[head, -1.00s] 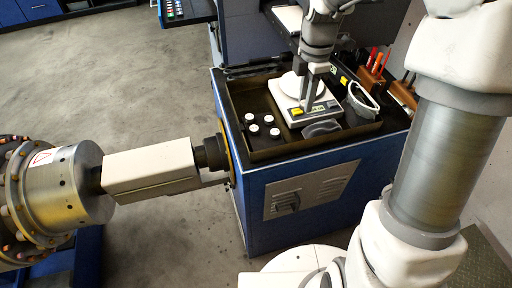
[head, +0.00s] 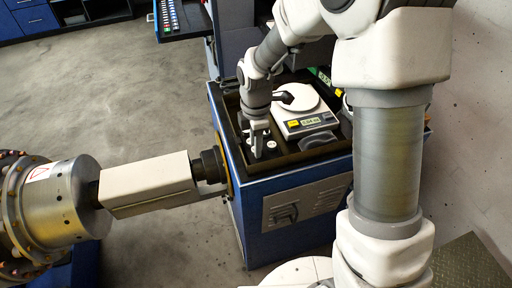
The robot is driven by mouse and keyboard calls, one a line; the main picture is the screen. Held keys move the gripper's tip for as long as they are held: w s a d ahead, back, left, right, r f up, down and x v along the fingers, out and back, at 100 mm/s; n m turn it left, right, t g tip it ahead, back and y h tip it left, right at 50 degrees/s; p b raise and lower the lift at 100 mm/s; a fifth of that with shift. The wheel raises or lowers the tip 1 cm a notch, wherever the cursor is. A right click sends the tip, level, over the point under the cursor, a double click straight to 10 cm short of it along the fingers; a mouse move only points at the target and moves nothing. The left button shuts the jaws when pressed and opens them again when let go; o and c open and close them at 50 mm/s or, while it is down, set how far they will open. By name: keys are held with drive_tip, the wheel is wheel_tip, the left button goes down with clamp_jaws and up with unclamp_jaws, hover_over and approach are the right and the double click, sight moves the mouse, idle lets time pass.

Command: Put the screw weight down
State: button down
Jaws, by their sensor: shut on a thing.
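My gripper (head: 258,147) points down into the left part of the dark tray (head: 290,158) on the blue cabinet. It is shut on a screw weight, which is too small and too covered by the fingers to make out. A white-topped dark weight (head: 271,145) stands just right of the fingers. The other weights in that group are mostly hidden behind my gripper and wrist. I cannot tell whether the held weight touches the tray floor.
A white scale (head: 306,124) with a round pan stands in the tray, right of my gripper. The tray's raised rim surrounds this space. The rotor machine's shaft (head: 150,185) reaches toward the cabinet (head: 300,210) from the left. My arm hides the cabinet's right side.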

drive_tip(key=shift+f, duration=0.85)
drive_tip(key=shift+f, duration=0.2)
drive_tip(key=c, duration=0.9)
unclamp_jaws()
drive_tip(key=shift+c, duration=0.2)
drive_tip(key=shift+r, duration=0.15)
wheel_tip(320, 180, up, 12)
drive_tip(key=s+d+r+m+t, duration=0.2)
drive_tip(key=s+d+r+m, duration=0.3)
drive_tip(key=s+m, duration=0.4)
drive_tip(key=s+d+r+m+t, duration=0.3)
drive_tip(key=s+d+r+m, duration=0.3)
drive_tip(key=s+m, duration=0.3)
drive_tip(key=d+m, duration=0.1)
drive_tip(key=m, duration=0.2)
drive_tip(key=shift+s+d+r+t, duration=0.2)
drive_tip(key=shift+s+r+t, duration=0.1)
drive_tip(key=shift+s, duration=0.05)
